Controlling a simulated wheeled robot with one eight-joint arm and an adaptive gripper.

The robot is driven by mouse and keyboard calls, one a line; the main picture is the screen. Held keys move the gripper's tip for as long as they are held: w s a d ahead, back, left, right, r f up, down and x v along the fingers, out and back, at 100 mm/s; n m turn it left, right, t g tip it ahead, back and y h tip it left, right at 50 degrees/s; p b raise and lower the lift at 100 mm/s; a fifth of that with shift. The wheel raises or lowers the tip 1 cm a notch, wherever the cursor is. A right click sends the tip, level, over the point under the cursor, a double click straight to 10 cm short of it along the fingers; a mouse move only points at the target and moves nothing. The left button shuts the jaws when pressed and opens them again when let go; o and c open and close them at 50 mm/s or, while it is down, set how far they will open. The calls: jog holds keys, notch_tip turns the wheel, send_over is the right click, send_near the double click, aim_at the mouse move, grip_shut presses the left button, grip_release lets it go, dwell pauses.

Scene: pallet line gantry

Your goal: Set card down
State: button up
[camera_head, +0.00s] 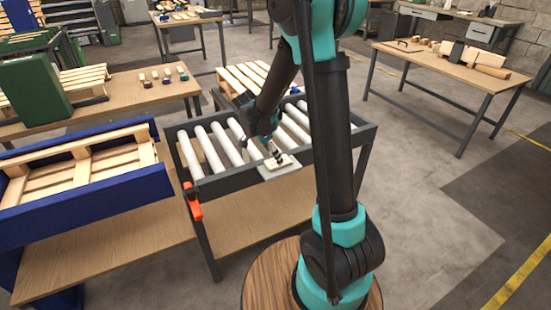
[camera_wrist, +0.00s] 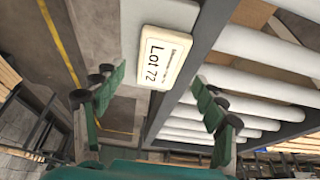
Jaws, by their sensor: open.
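The card (camera_wrist: 167,58) is a cream, rounded block with a white label reading "Lot 72". In the head view the card (camera_head: 286,163) lies on a pale grey plate (camera_head: 272,173) at the front side of the roller conveyor. My gripper (camera_head: 273,152) is right over it, pointing down. In the wrist view the fingers of my gripper (camera_wrist: 158,88) are spread wide, one on each side of the card, with visible gaps. The card's underside is hidden.
The conveyor (camera_head: 225,148) has white rollers in a dark frame, with an orange-red part (camera_head: 193,201) on its left leg. A blue-sided pallet stand (camera_head: 80,188) stands to the left. A wooden bench (camera_head: 452,68) with blocks is at right. Floor between is clear.

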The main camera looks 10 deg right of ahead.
jog(key=v, duration=0.8)
jog(key=s+d+f+n+t+y, duration=0.1)
jog(key=s+d+f+n, duration=0.1)
jog(key=s, duration=0.5)
jog(key=s+d+f+n+t+y, duration=0.1)
jog(key=s+d+n+y, duration=0.1)
jog(key=s+d+n, duration=0.2)
jog(key=s+d+f+n+y, duration=0.1)
jog(key=s+d+f+n, duration=0.1)
jog(key=s+n, duration=0.6)
jog(key=shift+s+d+f+t, duration=0.4)
jog(key=shift+s+d, duration=0.1)
jog(key=shift+s, duration=0.3)
